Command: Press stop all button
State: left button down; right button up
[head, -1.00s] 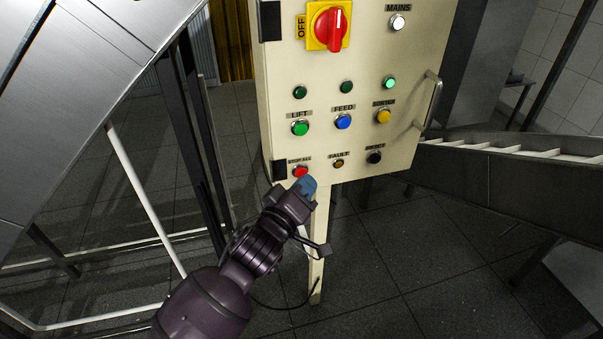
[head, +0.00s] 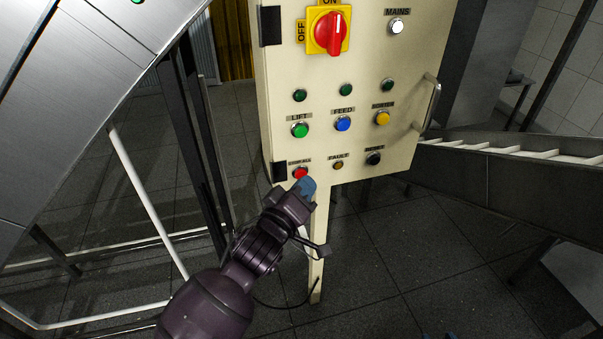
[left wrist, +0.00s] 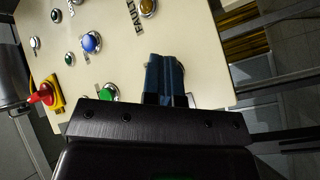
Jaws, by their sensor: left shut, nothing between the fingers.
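The red stop-all button (head: 300,173) is at the lower left of the cream control panel (head: 362,105). Its label is just above it. My left gripper (head: 308,187) is shut and empty, its blue fingertips at the button's lower right. They overlap its edge in the head view; whether they touch it I cannot tell. In the left wrist view the shut blue fingers (left wrist: 166,78) point at the panel and the red button is hidden. Small blue tips at the bottom edge of the head view may be my right gripper (head: 440,336), mostly out of frame.
Nearby are the green lift button (head: 299,130), blue feed button (head: 343,124), amber fault lamp (head: 338,165) and black reset button (head: 374,158). A red rotary switch (head: 329,31) is above. A panel leg (head: 318,255) stands below; a conveyor (head: 500,170) is at right.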

jog(key=shift+s+f, duration=0.15)
jog(key=shift+s, duration=0.2)
pick_arm(q)
jog(key=s+d+p, duration=0.2)
jog(key=s, duration=0.3)
jog(key=shift+s, duration=0.4)
pick_arm(e)
jog(key=shift+w+r, duration=0.2)
jog(key=shift+r, duration=0.4)
jog(key=shift+w+r, duration=0.15)
jog(key=shift+r, duration=0.45)
jog(key=shift+s+f, duration=0.1)
jog(key=shift+s+f, duration=0.2)
jog(key=shift+s, duration=0.2)
